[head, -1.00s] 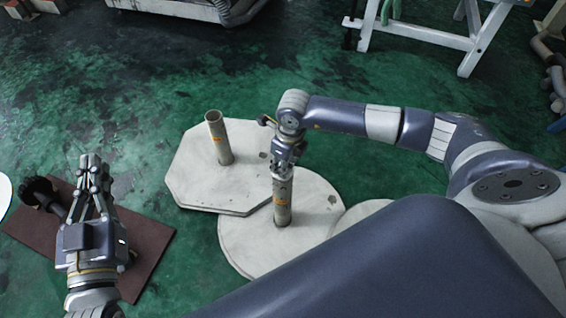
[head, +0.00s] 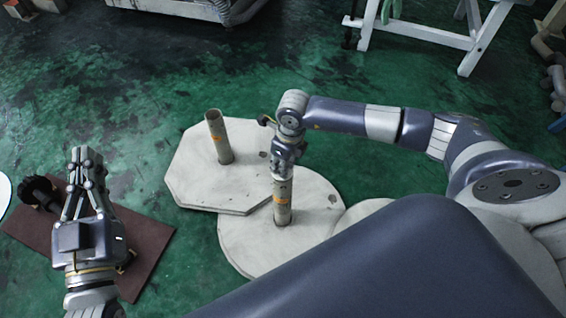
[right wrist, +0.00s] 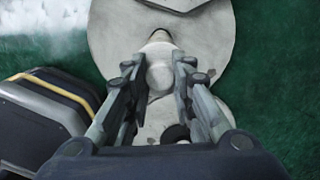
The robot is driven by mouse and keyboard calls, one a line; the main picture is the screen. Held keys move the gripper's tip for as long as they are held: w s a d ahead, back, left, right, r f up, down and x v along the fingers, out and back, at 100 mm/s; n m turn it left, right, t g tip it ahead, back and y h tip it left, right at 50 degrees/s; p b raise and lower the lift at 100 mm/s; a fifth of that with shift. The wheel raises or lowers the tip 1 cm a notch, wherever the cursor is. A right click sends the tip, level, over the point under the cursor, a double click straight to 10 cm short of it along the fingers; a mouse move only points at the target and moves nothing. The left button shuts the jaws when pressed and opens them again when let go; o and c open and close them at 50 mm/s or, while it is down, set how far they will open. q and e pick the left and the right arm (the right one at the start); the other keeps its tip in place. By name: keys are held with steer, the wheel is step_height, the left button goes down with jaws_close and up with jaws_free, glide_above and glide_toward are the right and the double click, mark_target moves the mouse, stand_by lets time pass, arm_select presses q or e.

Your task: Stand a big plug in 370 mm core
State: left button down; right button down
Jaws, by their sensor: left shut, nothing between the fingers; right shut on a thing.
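Two pale tube-like cores stand upright. One core (head: 219,140) is on the octagonal board, the other (head: 282,205), with an orange mark, is on the round board. No readable length shows on either. My right gripper (head: 284,168) is at the top of the round-board core, pointing down. In the right wrist view its fingers are shut on a pale round piece (right wrist: 160,77), likely the big plug, in line with the core. How far it sits in the core is hidden. My left gripper (head: 84,155) is shut and empty, above the brown mat.
The octagonal board (head: 190,185) and round board (head: 240,235) lie on the green floor, close together. Dark items (head: 38,190) lie on the brown mat (head: 150,245) at left. A white trestle (head: 430,38) stands at the back right. Floor behind the boards is clear.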

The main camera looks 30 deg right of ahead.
steer(key=shift+f, duration=0.1)
steer(key=c, duration=1.3)
jaws_free()
step_height(320, 180, up, 12)
steer(key=s, duration=0.1)
steer(key=shift+d, duration=0.35)
steer(key=shift+s, duration=0.1)
